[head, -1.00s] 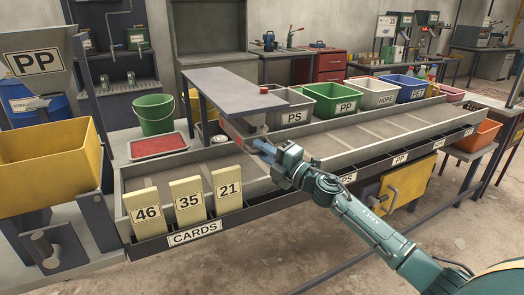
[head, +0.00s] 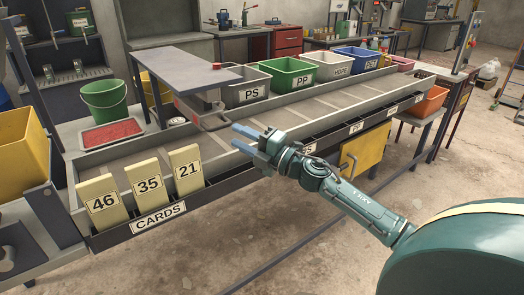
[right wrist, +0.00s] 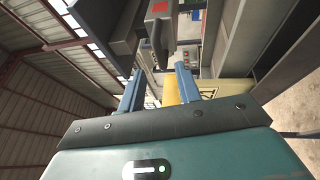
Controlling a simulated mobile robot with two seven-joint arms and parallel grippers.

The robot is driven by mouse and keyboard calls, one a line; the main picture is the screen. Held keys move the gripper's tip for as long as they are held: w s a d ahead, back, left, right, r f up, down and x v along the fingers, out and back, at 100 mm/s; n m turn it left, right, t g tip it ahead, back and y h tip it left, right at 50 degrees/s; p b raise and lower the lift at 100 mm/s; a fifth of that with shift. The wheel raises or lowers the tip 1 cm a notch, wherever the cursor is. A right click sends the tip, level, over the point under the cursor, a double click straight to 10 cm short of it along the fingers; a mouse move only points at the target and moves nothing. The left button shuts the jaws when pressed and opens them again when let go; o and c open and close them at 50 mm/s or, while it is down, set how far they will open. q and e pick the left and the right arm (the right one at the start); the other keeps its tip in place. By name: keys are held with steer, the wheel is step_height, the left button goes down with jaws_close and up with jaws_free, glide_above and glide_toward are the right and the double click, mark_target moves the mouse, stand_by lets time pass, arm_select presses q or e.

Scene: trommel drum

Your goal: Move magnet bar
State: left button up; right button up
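A grey bar with a red patch, which looks like the magnet bar (head: 207,104), sits under the right end of the raised grey shelf (head: 172,70). A loop-like handle (head: 213,125) shows at its lower front. In the right wrist view a grey block with a red label (right wrist: 158,22) shows ahead of the fingers, with a dark handle-like part below it. My right gripper (head: 237,137) is open and empty, to the right of the handle and apart from it. It also shows open in the right wrist view (right wrist: 160,72). My left gripper is not in view.
A long grey sorting trough (head: 150,150) runs below the shelf. Cards 46, 35 and 21 (head: 149,180) stand at its front left. Several labelled bins, such as PS (head: 246,90), line its back. A green bucket (head: 104,100) and red tray (head: 112,133) stand at left.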

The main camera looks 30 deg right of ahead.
steer(key=v, duration=0.6)
steer(key=shift+s+b, duration=0.25)
steer(key=shift+b, duration=0.2)
steer(key=shift+d, duration=0.1)
